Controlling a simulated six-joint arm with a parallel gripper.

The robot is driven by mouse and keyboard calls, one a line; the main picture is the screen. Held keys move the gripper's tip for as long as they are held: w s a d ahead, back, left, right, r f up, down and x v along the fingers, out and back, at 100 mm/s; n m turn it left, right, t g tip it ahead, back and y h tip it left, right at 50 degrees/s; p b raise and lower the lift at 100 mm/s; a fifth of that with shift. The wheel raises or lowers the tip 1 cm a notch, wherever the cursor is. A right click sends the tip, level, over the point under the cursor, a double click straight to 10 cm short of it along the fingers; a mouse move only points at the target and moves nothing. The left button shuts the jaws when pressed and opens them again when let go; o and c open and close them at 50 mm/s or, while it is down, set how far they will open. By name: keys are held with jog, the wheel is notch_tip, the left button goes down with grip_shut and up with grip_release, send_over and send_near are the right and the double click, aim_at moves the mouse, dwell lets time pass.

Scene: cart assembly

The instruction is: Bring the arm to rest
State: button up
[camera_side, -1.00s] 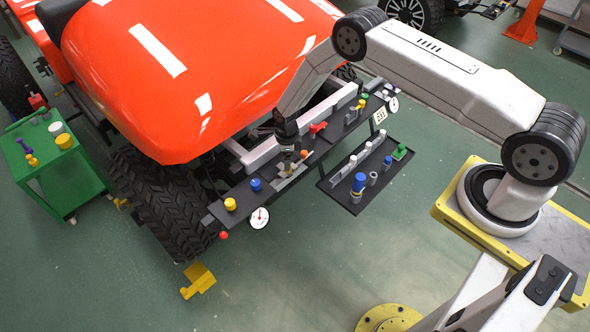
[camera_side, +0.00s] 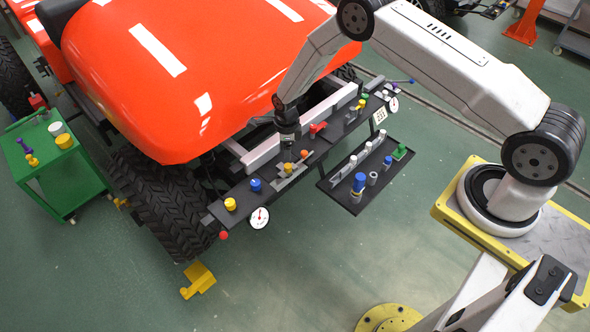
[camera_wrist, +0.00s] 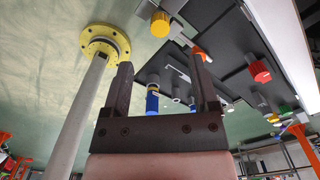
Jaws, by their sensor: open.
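My gripper (camera_side: 288,141) points down over the middle of the dark work rail at the front of the orange vehicle. In the side view its fingers are small and dark, just above and behind a grey fixture (camera_side: 290,171) with orange and yellow pieces. In the wrist view my gripper (camera_wrist: 162,68) shows two dark fingers spread wide apart with nothing held between them. My forearm slopes from the elbow at the top down to the rail.
The orange vehicle (camera_side: 200,60) stands close behind my gripper. The rail holds a blue cap (camera_side: 255,185), a yellow cap (camera_side: 230,204) and a red part (camera_side: 318,127). A dark tray (camera_side: 335,190) with several parts sits in front.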

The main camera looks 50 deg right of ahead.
jog(key=s+r+n+t, duration=0.1)
jog(key=s+r+n, duration=0.2)
jog(key=r+n, duration=0.45)
jog(key=s+r+n, duration=0.4)
jog(key=r+n, duration=0.1)
jog(key=r, duration=0.5)
jog(key=s+r+n, duration=0.4)
jog(key=s+n, duration=0.3)
jog(key=s+r+n+t, duration=0.1)
jog(key=s+r+n, duration=0.4)
jog(key=s+n, duration=0.2)
jog(key=shift+s+a+t, duration=0.25)
jog(key=shift+s+t, duration=0.05)
jog(key=shift+s, duration=0.4)
